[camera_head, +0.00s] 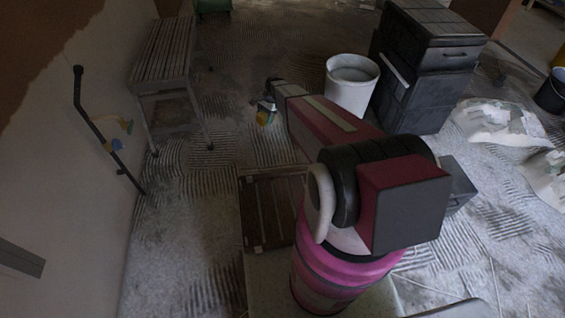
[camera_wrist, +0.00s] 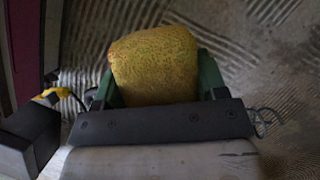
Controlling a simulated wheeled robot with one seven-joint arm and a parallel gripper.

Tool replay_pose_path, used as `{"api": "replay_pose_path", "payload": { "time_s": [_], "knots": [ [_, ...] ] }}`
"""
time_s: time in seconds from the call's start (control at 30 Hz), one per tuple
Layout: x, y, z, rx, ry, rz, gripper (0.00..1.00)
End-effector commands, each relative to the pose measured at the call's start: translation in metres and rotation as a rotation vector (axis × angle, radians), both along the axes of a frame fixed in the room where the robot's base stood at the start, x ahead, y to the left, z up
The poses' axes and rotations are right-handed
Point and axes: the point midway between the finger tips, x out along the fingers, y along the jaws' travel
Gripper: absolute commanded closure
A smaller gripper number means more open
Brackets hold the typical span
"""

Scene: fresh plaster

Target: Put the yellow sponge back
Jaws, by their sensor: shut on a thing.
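A yellow sponge (camera_wrist: 155,65) sits between the green fingers of my gripper (camera_wrist: 157,85) in the wrist view. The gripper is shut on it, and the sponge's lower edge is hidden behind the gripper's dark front. My gripper (camera_head: 266,108) is there above the bare floor, right of the slatted bench. Where the sponge belongs cannot be told from these frames.
A slatted bench (camera_head: 163,52) stands at the left. A white bucket (camera_head: 350,95) and stacked dark toolboxes (camera_head: 415,85) stand right of my arm. A black rail (camera_head: 95,125) runs along the left wall. Crumpled white sheets (camera_head: 500,122) lie at right.

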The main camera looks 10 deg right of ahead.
Motion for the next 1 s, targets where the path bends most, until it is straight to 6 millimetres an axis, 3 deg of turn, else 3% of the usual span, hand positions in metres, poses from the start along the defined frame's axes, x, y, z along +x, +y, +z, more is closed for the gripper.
{"api": "replay_pose_path", "payload": {
  "time_s": [0.03,0.2,0.4,0.53,0.7,1.0],
  "knots": [
    [0.004,0.005,-0.028,-0.001,0.005,-0.021,0.53],
    [0.002,0.017,-0.106,-0.005,0.01,-0.105,0.53],
    [-0.007,0.029,-0.182,-0.011,0.016,-0.189,0.53],
    [-0.013,0.033,-0.211,-0.015,0.018,-0.224,0.53],
    [-0.016,0.03,-0.228,-0.016,0.019,-0.242,0.53],
    [-0.01,-0.023,-0.261,-0.018,0.019,-0.244,0.53]
  ]
}}
